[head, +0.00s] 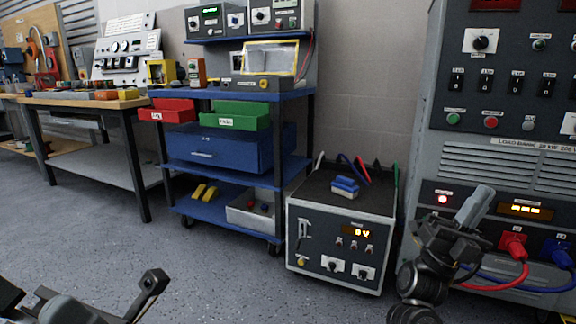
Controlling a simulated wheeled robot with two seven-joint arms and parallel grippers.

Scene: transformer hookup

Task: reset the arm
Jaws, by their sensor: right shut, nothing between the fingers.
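My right gripper (477,205) is at the lower right, raised in front of the load bank cabinet (480,140). Its fingers are together, with nothing between them. It overlaps the cabinet's lower panel in the picture; I cannot tell the distance between them. Parts of my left gripper (150,285) show at the bottom left, over the floor. Most of it is cut off by the bottom edge, so its jaw opening is not clear.
A grey transformer box (335,255) with an amber display stands on the floor, a blue block (345,187) and cable ends on top. Red (518,268) and blue (545,287) cables plug into the cabinet. A blue cart (225,208) and workbench (100,102) stand left. Front floor is clear.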

